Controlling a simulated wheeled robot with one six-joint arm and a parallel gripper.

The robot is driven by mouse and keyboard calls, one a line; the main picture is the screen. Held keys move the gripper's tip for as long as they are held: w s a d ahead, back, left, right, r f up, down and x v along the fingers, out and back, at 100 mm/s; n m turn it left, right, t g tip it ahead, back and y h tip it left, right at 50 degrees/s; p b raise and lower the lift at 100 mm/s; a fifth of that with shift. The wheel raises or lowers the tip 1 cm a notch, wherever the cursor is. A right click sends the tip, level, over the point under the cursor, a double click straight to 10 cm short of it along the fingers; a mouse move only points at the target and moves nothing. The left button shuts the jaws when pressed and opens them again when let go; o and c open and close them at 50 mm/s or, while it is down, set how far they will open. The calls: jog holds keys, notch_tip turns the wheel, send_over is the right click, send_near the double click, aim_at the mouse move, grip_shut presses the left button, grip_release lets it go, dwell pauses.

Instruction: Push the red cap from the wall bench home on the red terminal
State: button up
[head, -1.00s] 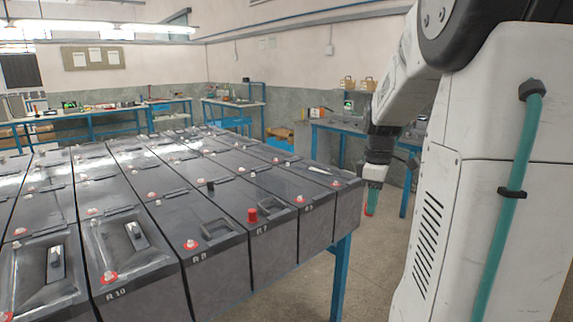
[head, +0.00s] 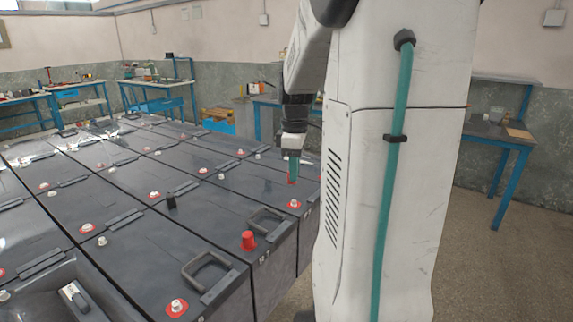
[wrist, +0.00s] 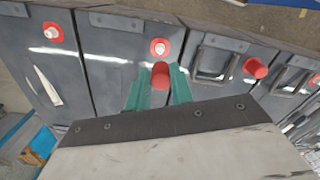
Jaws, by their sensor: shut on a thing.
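My gripper (wrist: 160,82) has teal fingers shut on a red cap (wrist: 161,75). In the head view my gripper (head: 292,165) hangs over the right part of the battery rows, with a bit of the red cap (head: 291,180) at its tips. In the wrist view a red-ringed terminal (wrist: 158,47) with a pale post stands bare just beyond the held cap, apart from it.
Raised black handles (head: 268,224) and (head: 205,272) stand on batteries nearby. A black cap (head: 171,201) stands farther back. In the wrist view a pale, pointed thing (wrist: 48,87) lies on a battery at left. Benches line the walls; floor (head: 500,260) is open at right.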

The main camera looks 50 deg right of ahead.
aim_at(296, 201)
jog(key=shift+s+d+f, duration=0.1)
jog(key=shift+f, duration=2)
jog(key=shift+s, duration=0.15)
jog(key=shift+f, duration=1.45)
dwell(1.1)
jog(key=o, duration=1.5)
jog(key=shift+r, duration=3.55)
